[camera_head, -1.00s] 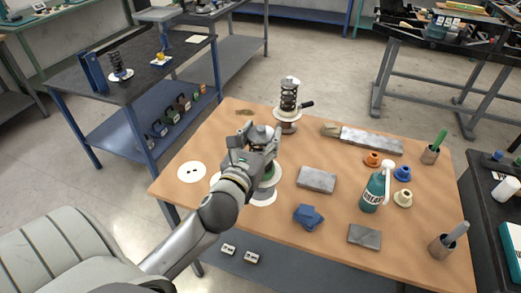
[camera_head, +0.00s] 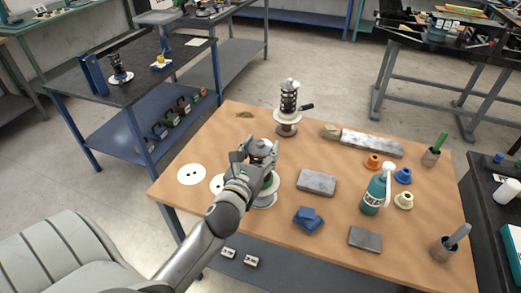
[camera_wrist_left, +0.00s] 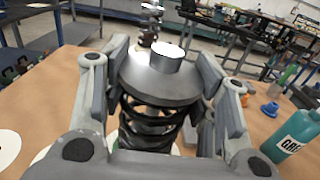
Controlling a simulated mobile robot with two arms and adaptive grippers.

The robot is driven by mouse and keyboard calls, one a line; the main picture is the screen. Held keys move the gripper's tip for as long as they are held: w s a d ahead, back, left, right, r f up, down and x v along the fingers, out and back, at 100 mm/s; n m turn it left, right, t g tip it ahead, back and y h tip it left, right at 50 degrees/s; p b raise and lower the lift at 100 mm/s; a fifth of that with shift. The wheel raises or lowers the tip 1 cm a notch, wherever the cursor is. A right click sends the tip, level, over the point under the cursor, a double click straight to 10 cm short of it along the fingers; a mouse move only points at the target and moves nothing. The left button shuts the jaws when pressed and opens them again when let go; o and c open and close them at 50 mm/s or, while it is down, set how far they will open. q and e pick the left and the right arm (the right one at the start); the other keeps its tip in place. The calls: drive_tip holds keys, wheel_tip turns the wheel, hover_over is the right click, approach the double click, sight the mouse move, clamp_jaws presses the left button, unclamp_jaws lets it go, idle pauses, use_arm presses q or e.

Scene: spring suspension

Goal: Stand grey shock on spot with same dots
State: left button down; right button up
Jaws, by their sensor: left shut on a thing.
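My left gripper (camera_head: 258,157) is shut on a shock with a grey top (camera_head: 262,146), and the shock is upright. Its grey cap (camera_wrist_left: 163,79) and black spring (camera_wrist_left: 150,122) fill the middle of the left wrist view. A pale plate shows low on the shock, over a round white spot (camera_head: 266,205). The shock hides most of this spot and any dots on it; contact cannot be told. A white spot with two dots (camera_head: 191,174) lies at the left edge. Another white spot (camera_head: 216,183) between them is partly hidden by my arm. My right gripper is not in view.
Another spring shock (camera_head: 289,98) stands on a stand at the back of the table. A grey block (camera_head: 317,181), blue cloth (camera_head: 308,217), teal grease bottle (camera_head: 374,192) and coloured bushings (camera_head: 402,175) lie to the right. Bare wood shows at the front left.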

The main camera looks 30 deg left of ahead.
use_arm(q)
drive_tip(key=c, duration=0.6)
unclamp_jaws()
drive_tip(key=shift+o, duration=0.2)
drive_tip(key=shift+r, duration=0.1)
drive_tip(key=b+v, duration=0.2)
drive_tip(key=v, duration=0.8)
drive_tip(key=shift+s+d+b, duration=0.2)
drive_tip(key=shift+s+b, duration=0.1)
drive_tip(key=shift+s, duration=0.05)
drive_tip(key=shift+s+d, duration=0.15)
drive_tip(key=shift+s, duration=0.5)
